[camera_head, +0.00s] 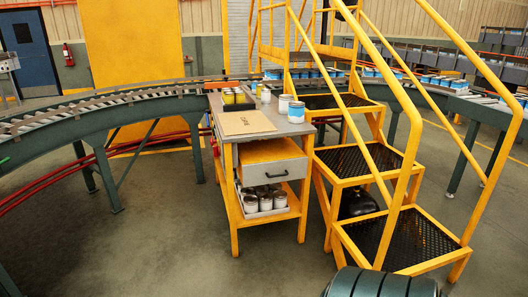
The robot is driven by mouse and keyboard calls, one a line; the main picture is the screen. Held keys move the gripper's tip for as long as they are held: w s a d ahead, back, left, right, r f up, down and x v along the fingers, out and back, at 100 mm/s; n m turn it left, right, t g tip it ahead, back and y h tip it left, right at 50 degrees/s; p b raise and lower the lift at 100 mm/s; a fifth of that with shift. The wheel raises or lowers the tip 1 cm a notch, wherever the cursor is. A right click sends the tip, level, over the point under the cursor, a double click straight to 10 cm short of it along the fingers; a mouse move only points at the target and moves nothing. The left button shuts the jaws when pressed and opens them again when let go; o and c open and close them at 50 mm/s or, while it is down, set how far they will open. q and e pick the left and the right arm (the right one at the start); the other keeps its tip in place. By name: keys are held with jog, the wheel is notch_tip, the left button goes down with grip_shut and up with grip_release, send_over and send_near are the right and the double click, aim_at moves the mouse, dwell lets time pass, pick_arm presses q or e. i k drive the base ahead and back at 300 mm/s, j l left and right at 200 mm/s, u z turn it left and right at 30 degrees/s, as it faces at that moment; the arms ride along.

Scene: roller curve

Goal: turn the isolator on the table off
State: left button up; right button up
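The table (228,150) is a yellow-framed workbench with a grey top, a drawer and a lower shelf. On its top lie a flat brown board (246,123) with small dark lettering, a dark tray (238,106) of yellowish cans at the back left, and several pale cans, one with a blue band (296,113) near the right edge. I cannot make out an isolator or its switch on the table. Neither of my grippers shows in the head view.
A yellow step platform (388,214) with tall handrails stands close against the table's right side. A curved roller conveyor (95,113) runs behind and to the left. White cans (265,200) sit on the lower shelf. The floor (165,240) front left is clear.

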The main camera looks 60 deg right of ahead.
aim_at(217, 153)
jog(key=i+l+z, duration=0.15)
jog(key=z, duration=0.3)
jog(key=i+z, duration=0.55)
jog(key=z, duration=0.3)
jog(key=i+j+z, duration=0.1)
jog(key=z, duration=0.35)
jog(key=i+j+z, duration=0.2)
jog(key=i+j, duration=0.6)
jog(key=i, duration=0.15)
